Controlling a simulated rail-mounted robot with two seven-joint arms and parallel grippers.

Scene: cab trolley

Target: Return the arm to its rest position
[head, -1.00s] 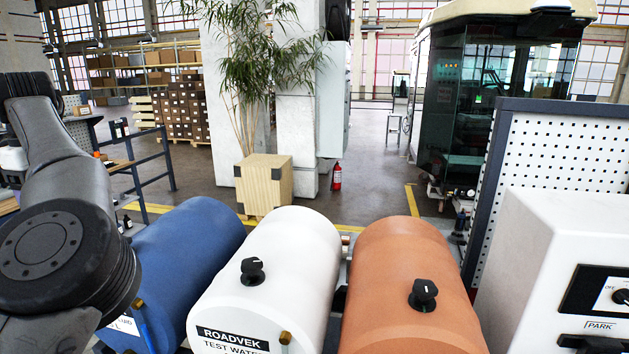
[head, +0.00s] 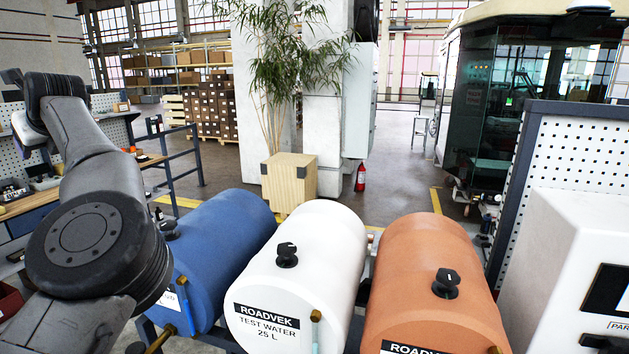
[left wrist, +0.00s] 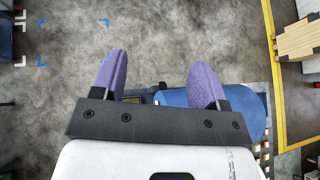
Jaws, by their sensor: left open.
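My left arm (head: 95,190) rises at the left of the head view, bent at a round dark joint, and partly covers the blue tank. Its far end lies near the left edge, where the fingers cannot be made out. In the left wrist view my left gripper (left wrist: 160,65) has two purple fingers spread wide apart with nothing between them. Grey floor (left wrist: 160,35) shows beyond the fingers, and the blue tank (left wrist: 245,110) shows lower, behind the right finger. My right gripper is in neither view.
The blue tank (head: 220,230), a white tank (head: 300,255) and an orange tank (head: 425,260) lie side by side in front. A wooden planter (head: 290,180) stands behind them. A perforated panel (head: 575,150) and a white cabinet (head: 565,245) stand right. A workbench (head: 30,212) is at the left.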

